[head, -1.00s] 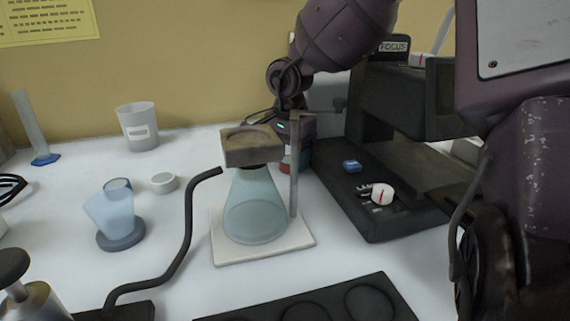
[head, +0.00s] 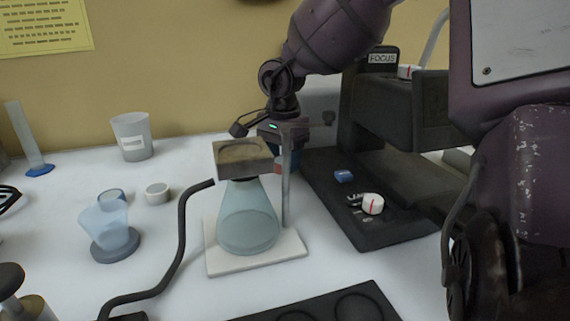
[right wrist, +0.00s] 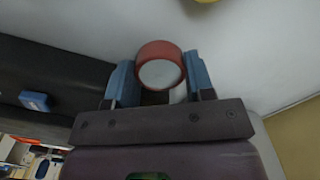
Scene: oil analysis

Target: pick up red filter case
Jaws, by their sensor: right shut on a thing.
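The red filter case (right wrist: 160,66) is a round red ring with a pale grey face. In the right wrist view it sits between the blue fingers of my right gripper (right wrist: 160,80), which is shut on it. In the head view my right gripper (head: 284,155) is behind the flask stand, mostly hidden by the stand's block and rod. A small bit of red shows under it there. Whether the case touches the table cannot be told. My left gripper is not in view.
A glass flask (head: 248,215) under a brown block (head: 242,158) stands on a white plate (head: 222,262) in front of my right gripper. The black microscope (head: 385,232) is close on the right. A cup (head: 132,137) and small dish (head: 157,194) stand left.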

